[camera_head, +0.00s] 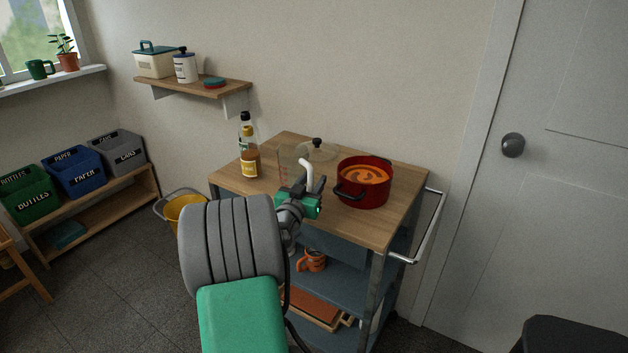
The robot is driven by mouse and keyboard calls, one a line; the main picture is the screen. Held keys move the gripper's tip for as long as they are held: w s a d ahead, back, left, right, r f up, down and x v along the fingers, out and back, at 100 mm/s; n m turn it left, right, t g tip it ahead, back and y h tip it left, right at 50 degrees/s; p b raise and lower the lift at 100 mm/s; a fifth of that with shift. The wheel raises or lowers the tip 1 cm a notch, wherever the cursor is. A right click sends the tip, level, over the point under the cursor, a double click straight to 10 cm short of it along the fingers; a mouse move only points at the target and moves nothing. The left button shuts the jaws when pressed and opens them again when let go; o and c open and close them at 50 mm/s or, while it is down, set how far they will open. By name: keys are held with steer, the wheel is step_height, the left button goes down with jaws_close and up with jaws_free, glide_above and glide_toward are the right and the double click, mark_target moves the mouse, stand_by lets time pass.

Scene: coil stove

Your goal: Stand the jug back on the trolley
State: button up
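A clear measuring jug (284,162) with red markings shows above the wooden top of the trolley (268,198), near its middle. It looks roughly upright. A white curved piece (308,168), apparently its handle, rises at its right. My gripper (303,190) is right at this handle, in front of the jug. My arm and gripper body hide the jug's lower part, so I cannot tell whether its base touches the top. The fingers are too small and covered to tell whether they are closed on the handle.
A red pot (365,190) of orange soup stands right of the jug. A glass lid (318,150) lies behind, and bottles (249,158) stand at left. An orange mug (312,260) is on the shelf below. A metal rail (432,228) edges the trolley's right side.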

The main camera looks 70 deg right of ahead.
steer(key=a+b, duration=0.2)
steer(key=a, duration=1)
steer(key=w+a+f+n+t+y, duration=0.1)
steer(key=w+a+f+n+y, duration=0.3)
steer(key=a, duration=0.4)
steer(key=w+a+f+n+t+y, duration=0.1)
steer(key=w+a+f+t+y, duration=0.2)
steer(key=w+a, duration=0.4)
steer(key=w+a+f+n+y, duration=0.3)
steer(key=w+a+f+y, duration=0.15)
steer(key=a, duration=0.45)
steer(key=s+a+n+g+y, duration=0.1)
steer(key=s+a+n+y, duration=0.2)
steer(key=a, duration=0.8)
steer(key=s+a+n+g+y, duration=0.1)
steer(key=s+a+n+y, duration=0.2)
steer(key=a+n, duration=0.3)
steer(key=s+a, duration=0.1)
steer(key=a, duration=0.4)
steer(key=shift+a+n+y, duration=0.25)
steer(key=shift+n+y, duration=0.05)
steer(key=shift+y, duration=0.05)
steer(key=shift+s, duration=0.1)
